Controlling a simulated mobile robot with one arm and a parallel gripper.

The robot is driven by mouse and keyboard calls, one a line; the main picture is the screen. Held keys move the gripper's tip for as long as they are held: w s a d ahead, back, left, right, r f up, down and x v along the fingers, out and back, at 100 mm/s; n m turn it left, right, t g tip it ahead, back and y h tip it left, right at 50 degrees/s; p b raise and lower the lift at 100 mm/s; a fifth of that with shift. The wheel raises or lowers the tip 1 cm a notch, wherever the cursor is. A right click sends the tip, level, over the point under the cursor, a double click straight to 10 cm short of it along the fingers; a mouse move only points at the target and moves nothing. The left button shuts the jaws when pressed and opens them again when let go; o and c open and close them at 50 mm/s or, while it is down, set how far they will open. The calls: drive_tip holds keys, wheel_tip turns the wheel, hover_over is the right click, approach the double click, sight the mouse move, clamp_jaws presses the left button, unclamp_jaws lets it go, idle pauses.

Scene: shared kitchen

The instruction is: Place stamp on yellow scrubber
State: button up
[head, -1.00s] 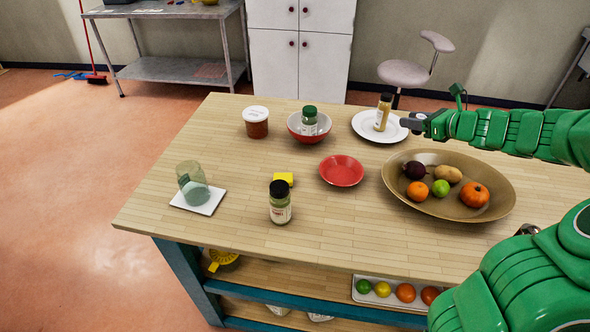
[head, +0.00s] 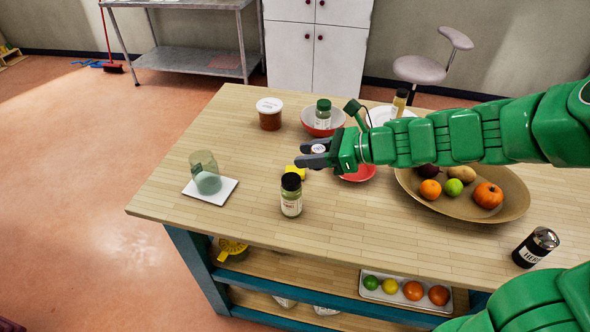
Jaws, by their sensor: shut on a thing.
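My gripper (head: 304,154) is over the middle of the table, its fingers pointing left. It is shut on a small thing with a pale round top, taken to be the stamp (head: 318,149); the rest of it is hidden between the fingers. The yellow scrubber (head: 295,174) lies on the table just below the fingers in the picture, partly covered by them. The stamp appears above the table and apart from the scrubber, though the exact height is hard to tell.
A dark-capped jar (head: 291,196) stands close in front of the scrubber. A red plate (head: 358,173) lies to the right, partly under my arm. A glass on a white tile (head: 222,192) stands left. A red bowl (head: 311,124), brown tub (head: 270,116) and fruit dish (head: 440,206) are around.

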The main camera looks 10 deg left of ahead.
drive_tip(key=shift+s+a+f, duration=0.2)
drive_tip(key=shift+s+a, duration=0.35)
drive_tip(key=shift+a, duration=0.15)
drive_tip(key=w+a+f, duration=0.4)
drive_tip(key=w, duration=0.3)
hover_over(289, 169)
drive_tip(key=s, duration=0.1)
drive_tip(key=f, duration=0.4)
drive_tip(key=shift+s+d, duration=0.15)
drive_tip(key=shift+d, duration=0.2)
drive_tip(key=shift+w+a+f, duration=0.3)
drive_tip(key=shift+w+f, duration=0.35)
drive_tip(key=shift+f, duration=1.7)
drive_tip(key=shift+f, duration=0.1)
drive_tip(key=o, duration=1.1)
drive_tip(key=shift+c, duration=0.2)
